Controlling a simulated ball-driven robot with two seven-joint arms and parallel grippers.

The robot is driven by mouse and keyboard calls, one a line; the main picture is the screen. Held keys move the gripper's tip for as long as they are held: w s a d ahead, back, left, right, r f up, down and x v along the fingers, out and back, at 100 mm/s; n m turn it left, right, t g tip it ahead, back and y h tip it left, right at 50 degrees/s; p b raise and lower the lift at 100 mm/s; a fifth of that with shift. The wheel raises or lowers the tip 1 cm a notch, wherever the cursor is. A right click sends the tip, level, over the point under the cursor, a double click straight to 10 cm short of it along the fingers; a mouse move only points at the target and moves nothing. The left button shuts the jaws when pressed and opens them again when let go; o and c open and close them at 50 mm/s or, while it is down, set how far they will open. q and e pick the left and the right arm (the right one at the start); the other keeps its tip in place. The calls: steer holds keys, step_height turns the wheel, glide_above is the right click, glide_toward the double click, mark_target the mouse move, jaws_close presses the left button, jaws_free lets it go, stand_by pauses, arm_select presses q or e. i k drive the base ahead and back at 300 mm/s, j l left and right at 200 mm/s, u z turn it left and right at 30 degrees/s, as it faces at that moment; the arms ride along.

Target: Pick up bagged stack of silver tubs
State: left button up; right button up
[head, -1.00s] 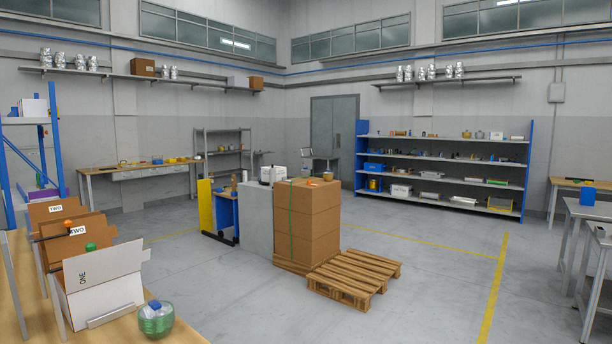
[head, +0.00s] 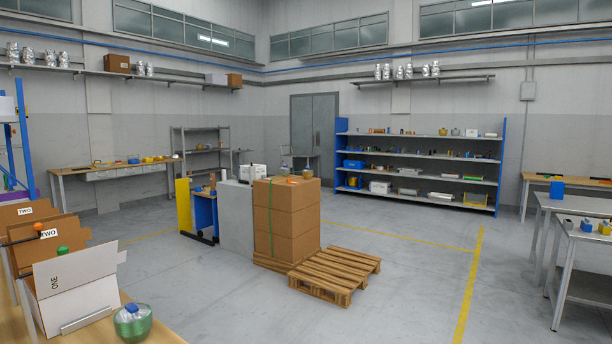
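Shiny silver bundles that look like bagged stacks stand on the high wall shelves. Several are at the left end of the left wall shelf, one of these silver bundles (head: 28,55) among them. A pair of silver bundles (head: 144,69) stands further along it, beside a brown box. Several more silver bundles (head: 408,71) stand on the high shelf of the back wall. They are too small to make out single tubs or bags. Neither of my grippers is in view.
Brown cartons (head: 287,220) and a wooden pallet (head: 334,276) stand mid-floor. A table with open boxes (head: 78,289) and a green bowl (head: 133,323) is at near left. Metal tables (head: 580,232) stand at right. The floor (head: 400,300) right of the pallet is clear.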

mark_target(285, 170)
steer(key=i+z, duration=0.3)
steer(key=i, duration=0.25)
steer(key=i+l+z, duration=0.25)
steer(key=i, duration=0.4)
steer(key=i+j+z, duration=0.1)
steer(key=i+z, duration=0.15)
steer(key=i, duration=0.4)
steer(key=i+u, duration=0.45)
steer(key=i+l+u, duration=0.1)
steer(key=i+u, duration=0.35)
steer(key=i+j+u, duration=0.1)
steer(key=i+u, duration=0.5)
steer(key=u, duration=0.2)
steer(key=i+u, duration=0.35)
steer(key=i+j+z, duration=0.15)
steer(key=i, duration=0.9)
steer(key=i+l+z, duration=0.1)
steer(key=i+z, duration=0.2)
steer(key=i, duration=1.45)
steer(key=i+j, duration=0.2)
steer(key=i, duration=0.35)
steer(key=i+j+z, duration=0.15)
steer(key=i, duration=0.35)
